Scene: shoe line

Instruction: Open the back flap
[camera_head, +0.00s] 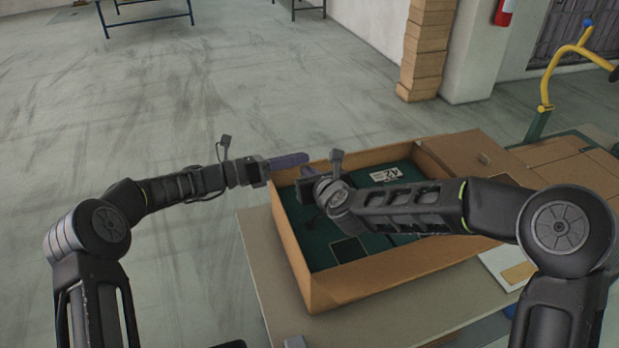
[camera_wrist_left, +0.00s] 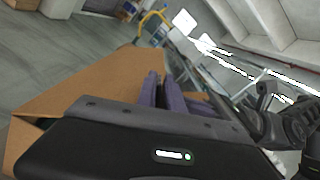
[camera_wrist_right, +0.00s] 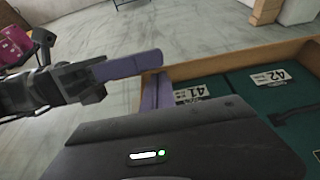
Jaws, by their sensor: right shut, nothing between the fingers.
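An open brown cardboard box (camera_head: 292,262) stands on a table, with dark green shoe boxes (camera_head: 385,195) inside. Its back wall (camera_head: 362,155) runs along the far side. My left gripper (camera_head: 290,160) is at the back left corner, its purple fingers pointing right along the back rim. The right wrist view shows it side-on (camera_wrist_right: 128,66); I cannot tell whether its fingers meet or touch the rim. My right gripper (camera_head: 306,172) is shut and empty, close to the left one near that corner. Its fingers (camera_wrist_right: 157,92) also show in its wrist view. My right forearm hides part of the box.
A brown flap (camera_head: 470,150) stands out at the box's right end. More flat cardboard (camera_head: 572,165) lies on the right, near a yellow bar (camera_head: 546,85). White labels reading 41 (camera_wrist_right: 191,92) and 42 (camera_wrist_right: 270,77) mark the shoe boxes. The floor behind the box is clear.

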